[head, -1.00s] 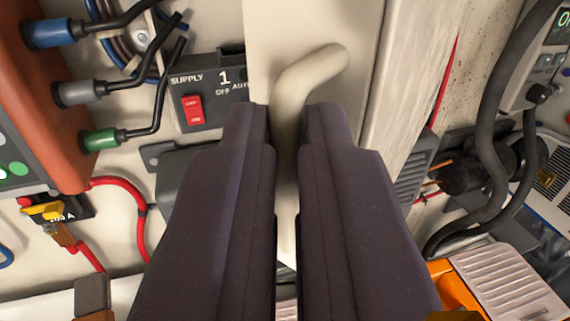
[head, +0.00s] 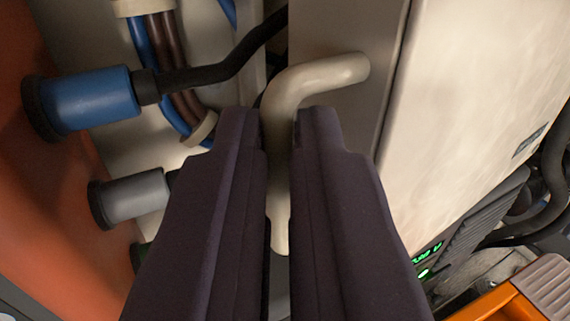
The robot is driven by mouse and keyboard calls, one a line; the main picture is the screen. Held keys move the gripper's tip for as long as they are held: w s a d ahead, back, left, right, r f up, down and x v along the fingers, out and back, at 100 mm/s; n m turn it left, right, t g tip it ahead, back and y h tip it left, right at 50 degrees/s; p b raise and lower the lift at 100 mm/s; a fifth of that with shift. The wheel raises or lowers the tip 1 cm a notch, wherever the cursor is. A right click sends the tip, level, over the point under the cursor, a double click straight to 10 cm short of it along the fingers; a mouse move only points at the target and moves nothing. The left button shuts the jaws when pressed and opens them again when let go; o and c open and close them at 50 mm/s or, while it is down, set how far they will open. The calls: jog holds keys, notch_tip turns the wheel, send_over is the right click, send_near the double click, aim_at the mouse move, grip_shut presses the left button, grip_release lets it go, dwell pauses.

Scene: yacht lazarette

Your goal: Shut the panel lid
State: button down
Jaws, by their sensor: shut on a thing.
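The panel lid (head: 345,30) is a beige-grey plate in the upper middle of the head view, with a bent cream handle (head: 335,72) on its face. My gripper (head: 279,118) is shut on this handle, with one dark padded finger on each side of its upright part. The handle's bend shows above the fingertips, and a strip of it shows between the fingers. The fingers hide the lower part of the lid. I cannot tell from this view how far the lid stands from its frame.
At left an orange-red housing (head: 60,220) carries a blue plug (head: 95,103) and a grey plug (head: 130,198). Cables (head: 170,60) run behind. A broad cream surface (head: 460,110) stands close on the right. An orange case (head: 490,305) is at lower right.

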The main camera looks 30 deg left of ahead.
jog(key=shift+a, duration=0.5)
jog(key=c, duration=1.3)
grip_release()
jog(key=shift+s, duration=0.1)
jog(key=shift+o, duration=0.3)
jog(key=shift+s+a, duration=0.1)
jog(key=shift+s, duration=0.05)
jog(key=b+v, duration=0.1)
jog(key=v, duration=0.6)
jog(key=shift+s+d+b, duration=0.15)
jog(key=shift+d+b, duration=0.15)
jog(key=shift+b, duration=0.05)
